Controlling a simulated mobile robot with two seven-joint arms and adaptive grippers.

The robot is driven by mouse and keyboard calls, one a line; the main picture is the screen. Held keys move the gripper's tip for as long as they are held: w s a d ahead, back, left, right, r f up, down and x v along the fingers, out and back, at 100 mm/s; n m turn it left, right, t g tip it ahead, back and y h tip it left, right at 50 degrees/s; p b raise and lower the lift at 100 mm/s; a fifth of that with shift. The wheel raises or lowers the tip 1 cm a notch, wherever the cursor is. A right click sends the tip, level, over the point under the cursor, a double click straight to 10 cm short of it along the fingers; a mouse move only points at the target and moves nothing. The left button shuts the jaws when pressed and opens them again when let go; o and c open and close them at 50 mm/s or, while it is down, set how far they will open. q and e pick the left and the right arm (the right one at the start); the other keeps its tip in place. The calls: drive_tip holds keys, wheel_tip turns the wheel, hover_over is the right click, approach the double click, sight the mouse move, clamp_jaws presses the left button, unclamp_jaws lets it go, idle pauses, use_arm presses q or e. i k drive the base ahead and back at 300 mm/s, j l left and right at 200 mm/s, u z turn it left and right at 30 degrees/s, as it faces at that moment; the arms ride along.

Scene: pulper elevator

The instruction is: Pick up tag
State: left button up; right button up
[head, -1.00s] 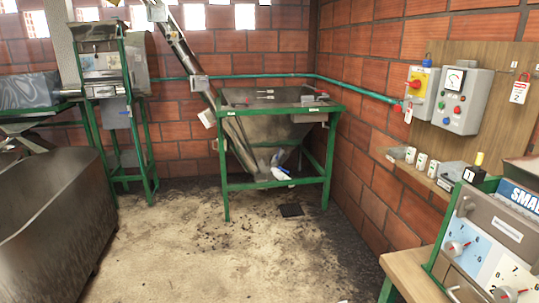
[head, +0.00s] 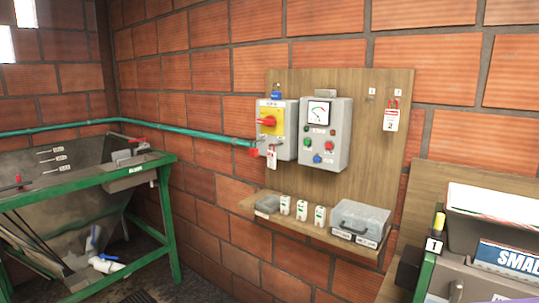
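A white tag with a red top and a "2" (head: 390,119) hangs from a hook on the wooden board, right of the control boxes. Neither of my grippers is in view.
A grey control box with a gauge (head: 326,133) is mounted beside the switch box. The shelf (head: 283,223) also holds a clear lidded case (head: 361,221). A green-framed metal hopper (head: 75,192) stands left.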

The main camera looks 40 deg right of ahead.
sight(271, 155)
drive_tip(key=i+z, duration=0.3)
drive_tip(key=z, duration=0.15)
drive_tip(key=i+j+z, duration=0.2)
drive_tip(key=z, duration=0.25)
drive_tip(key=i+j+z, duration=0.3)
drive_tip(key=z, duration=0.15)
drive_tip(key=i, duration=0.1)
